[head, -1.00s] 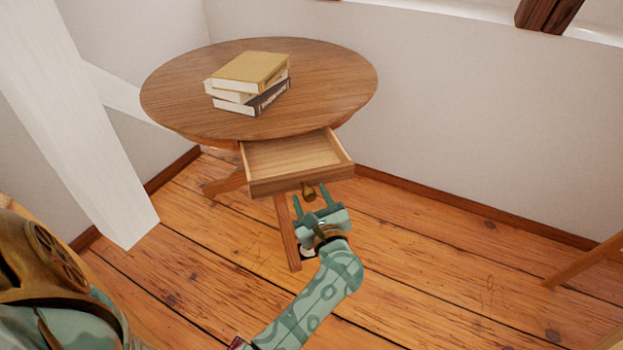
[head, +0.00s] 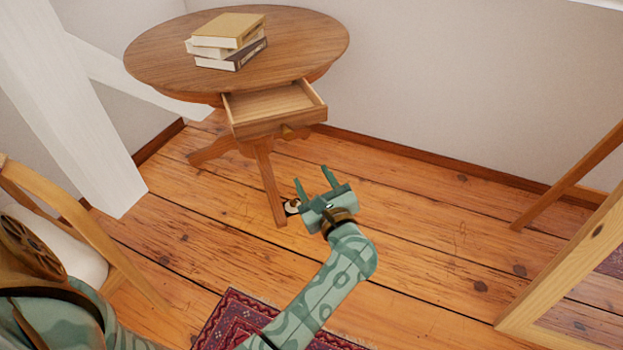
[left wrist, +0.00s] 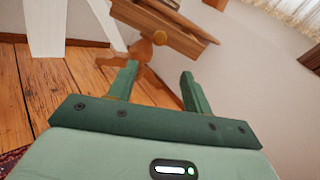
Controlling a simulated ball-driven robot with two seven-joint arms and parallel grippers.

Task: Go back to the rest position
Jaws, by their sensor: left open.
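My left gripper (head: 314,184) is open and empty, in front of and below the round wooden table (head: 300,45) in the head view. The table's small drawer (head: 270,105) is pulled out, and its inside looks empty. Its knob (head: 290,132) shows on the drawer front, apart from my fingers. In the left wrist view my two green fingers (left wrist: 158,88) stand apart with nothing between them, and the table (left wrist: 165,25) shows tilted beyond them. My right gripper is not in view.
A stack of books (head: 228,40) lies on the table. A white slanted post (head: 70,110) stands at the left, near a wooden chair (head: 95,230). A patterned rug (head: 225,320) lies below, and a wooden frame (head: 560,270) stands at the right.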

